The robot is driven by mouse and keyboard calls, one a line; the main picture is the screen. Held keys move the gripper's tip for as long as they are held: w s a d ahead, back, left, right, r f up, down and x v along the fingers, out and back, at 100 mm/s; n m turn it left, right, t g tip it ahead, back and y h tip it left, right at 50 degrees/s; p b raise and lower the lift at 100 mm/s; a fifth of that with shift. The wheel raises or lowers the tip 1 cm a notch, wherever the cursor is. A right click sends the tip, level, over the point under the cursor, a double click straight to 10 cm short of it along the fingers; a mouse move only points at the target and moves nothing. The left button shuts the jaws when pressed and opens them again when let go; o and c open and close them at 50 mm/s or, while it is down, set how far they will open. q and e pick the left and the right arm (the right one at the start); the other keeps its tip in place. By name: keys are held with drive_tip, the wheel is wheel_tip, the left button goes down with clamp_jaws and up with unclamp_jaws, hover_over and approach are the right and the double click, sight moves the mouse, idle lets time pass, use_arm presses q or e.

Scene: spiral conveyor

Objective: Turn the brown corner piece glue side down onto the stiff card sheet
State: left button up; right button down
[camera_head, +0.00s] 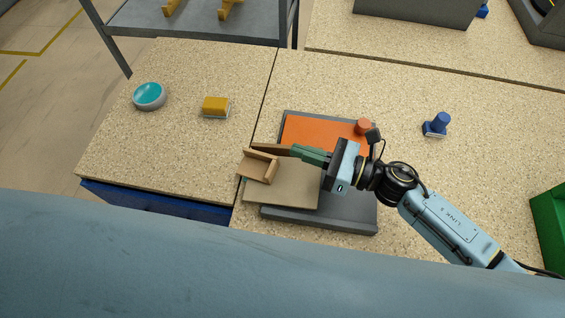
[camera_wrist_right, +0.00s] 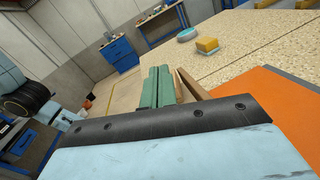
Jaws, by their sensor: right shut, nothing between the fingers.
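The brown corner piece (camera_head: 257,169) rests at the upper left corner of the tan stiff card sheet (camera_head: 290,195), with raised walls showing. I cannot tell which side bears glue. The card sheet lies over the front left of a dark grey board. My right gripper (camera_head: 294,151) reaches in from the right over the card's upper edge. Its green fingers are shut and empty, their tips close beside the corner piece; I cannot tell if they touch. In the right wrist view the closed fingers (camera_wrist_right: 158,84) have part of the brown piece (camera_wrist_right: 189,86) just to their right. My left gripper is not in view.
An orange sheet (camera_head: 308,130) lies on the grey board (camera_head: 350,213), with an orange-red knob (camera_head: 363,127) near its right edge. A green bin (camera_head: 550,228) is far right.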

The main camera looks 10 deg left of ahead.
drive_tip(key=shift+s+d+r+p, duration=0.2)
drive_tip(key=shift+d+r, duration=0.3)
drive_tip(key=shift+d, duration=0.2)
drive_tip(key=shift+s+d+r+p, duration=0.1)
drive_tip(key=shift+d+r+p, duration=0.15)
drive_tip(key=shift+d+r, duration=0.35)
drive_tip(key=shift+s+d+r+p, duration=0.2)
drive_tip(key=shift+d+r, duration=0.15)
drive_tip(key=shift+d, duration=0.45)
